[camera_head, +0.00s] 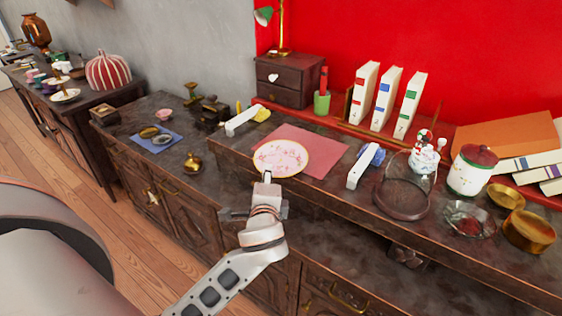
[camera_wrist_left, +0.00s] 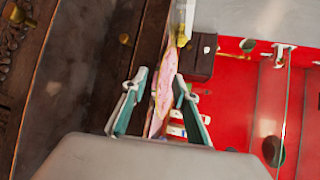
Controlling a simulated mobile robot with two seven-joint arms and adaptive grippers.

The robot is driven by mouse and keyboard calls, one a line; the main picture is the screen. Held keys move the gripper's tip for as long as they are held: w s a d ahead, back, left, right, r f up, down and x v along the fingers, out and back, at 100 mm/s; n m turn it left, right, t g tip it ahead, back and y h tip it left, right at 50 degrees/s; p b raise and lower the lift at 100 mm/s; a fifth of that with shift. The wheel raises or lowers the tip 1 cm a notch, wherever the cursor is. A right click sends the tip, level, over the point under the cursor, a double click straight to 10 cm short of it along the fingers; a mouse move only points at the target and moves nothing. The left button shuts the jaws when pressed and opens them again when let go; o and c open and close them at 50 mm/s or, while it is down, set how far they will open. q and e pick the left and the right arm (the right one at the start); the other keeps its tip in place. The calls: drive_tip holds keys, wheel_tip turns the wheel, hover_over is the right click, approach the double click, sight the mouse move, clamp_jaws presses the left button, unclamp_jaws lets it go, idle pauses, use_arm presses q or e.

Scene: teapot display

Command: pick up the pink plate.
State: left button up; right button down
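The pink plate (camera_head: 281,155), round with a gold rim and a floral pattern, lies over the front part of a pink mat (camera_head: 324,150) on the dark raised shelf. My left gripper (camera_head: 267,177) is at the plate's near edge in the head view. In the left wrist view its two teal fingers (camera_wrist_left: 160,78) stand apart, with the plate (camera_wrist_left: 164,95) seen nearly edge-on between them. I cannot tell whether either finger touches the plate. My right gripper is not in view.
White holders (camera_head: 241,121) and (camera_head: 360,167) stand on either side of the mat. To the right are a glass jar (camera_head: 404,190), a lidded white jar (camera_head: 471,171) and brass bowls (camera_head: 528,232). Upright books (camera_head: 385,98) stand behind.

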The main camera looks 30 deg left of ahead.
sight(281, 160)
use_arm(q)
drive_tip(key=x, duration=0.3)
drive_tip(key=shift+w+a+f, duration=0.2)
drive_tip(key=shift+w, duration=0.05)
drive_tip(key=shift+w+a+f, duration=0.1)
drive_tip(key=shift+w+a, duration=0.05)
drive_tip(key=shift+w, duration=0.1)
clamp_jaws()
